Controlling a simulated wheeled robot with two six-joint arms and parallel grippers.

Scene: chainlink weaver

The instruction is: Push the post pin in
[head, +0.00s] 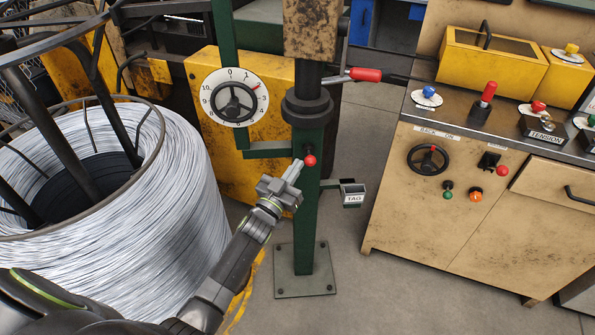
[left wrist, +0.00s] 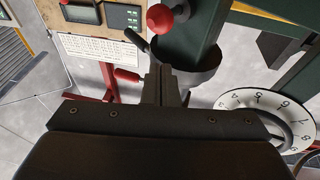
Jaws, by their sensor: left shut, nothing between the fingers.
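The post pin shows as a red ball knob (head: 310,160) on the green post (head: 305,215), below the dark collar. In the left wrist view the red knob (left wrist: 160,18) is at the top, on a dark stem beside the green post. My left gripper (head: 293,172) is shut and empty. Its fingertips point up toward the knob, just to its lower left, and look close to it. Whether they touch it I cannot tell. In the left wrist view the closed fingers (left wrist: 161,84) are below the knob and apart from it. My right gripper is in neither view.
A large wire coil (head: 150,220) stands at left. The numbered dial (head: 235,95) and a red-handled lever (head: 365,75) are on the post. A tag holder (head: 352,194) juts out to its right. A control bench (head: 450,190) stands at right, with clear floor between.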

